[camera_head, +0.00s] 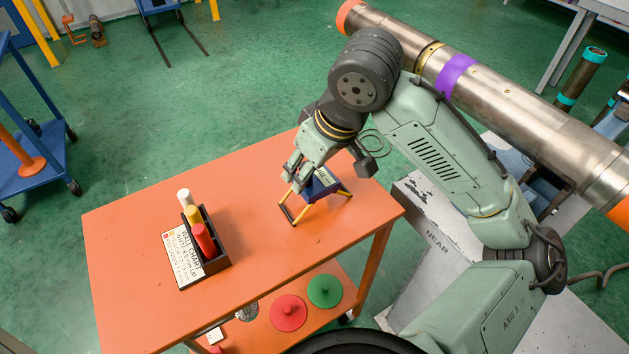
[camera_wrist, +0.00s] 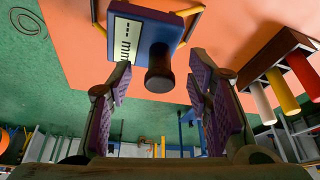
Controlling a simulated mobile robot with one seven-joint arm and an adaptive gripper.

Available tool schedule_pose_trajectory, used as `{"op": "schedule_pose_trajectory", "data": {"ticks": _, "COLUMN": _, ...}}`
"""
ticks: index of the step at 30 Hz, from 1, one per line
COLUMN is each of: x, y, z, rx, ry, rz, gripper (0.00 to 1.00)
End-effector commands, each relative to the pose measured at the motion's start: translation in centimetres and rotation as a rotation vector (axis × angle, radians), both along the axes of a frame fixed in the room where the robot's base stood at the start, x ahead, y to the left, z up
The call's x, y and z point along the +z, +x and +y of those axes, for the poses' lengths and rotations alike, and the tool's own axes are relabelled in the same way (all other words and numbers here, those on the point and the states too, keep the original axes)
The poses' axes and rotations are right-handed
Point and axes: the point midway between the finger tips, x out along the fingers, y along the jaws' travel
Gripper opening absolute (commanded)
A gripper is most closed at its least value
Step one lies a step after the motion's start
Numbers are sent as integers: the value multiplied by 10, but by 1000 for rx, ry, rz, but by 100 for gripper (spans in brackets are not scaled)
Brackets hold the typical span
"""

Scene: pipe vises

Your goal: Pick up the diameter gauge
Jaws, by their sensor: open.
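The diameter gauge (camera_head: 320,184) is a blue box with yellow legs, standing on the orange table near its back right edge. In the wrist view the gauge (camera_wrist: 145,28) shows a white display reading dashes and "mm", and a black round knob (camera_wrist: 159,70) pointing toward my gripper. My gripper (camera_head: 296,176) is open right beside the gauge. In the wrist view its purple-padded fingers (camera_wrist: 161,88) stand to either side of the knob, with gaps visible on both sides. The far legs are partly hidden.
Red (camera_head: 288,312) and green (camera_head: 324,290) discs lie on the lower shelf. A large steel pipe (camera_head: 500,100) runs behind my arm. The table's middle is clear.

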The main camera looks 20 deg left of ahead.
Motion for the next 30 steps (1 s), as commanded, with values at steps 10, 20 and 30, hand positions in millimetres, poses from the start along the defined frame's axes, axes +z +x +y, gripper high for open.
{"op": "schedule_pose_trajectory", "data": {"ticks": 10, "x": -10, "y": 1, "z": 4, "rx": 0, "ry": 1, "rz": 0, "gripper": 46}}
{"op": "schedule_pose_trajectory", "data": {"ticks": 20, "x": -9, "y": 1, "z": 3, "rx": 0, "ry": 1, "rz": 0, "gripper": 24}}
{"op": "schedule_pose_trajectory", "data": {"ticks": 30, "x": -9, "y": 1, "z": 3, "rx": 0, "ry": 1, "rz": 0, "gripper": 1}}
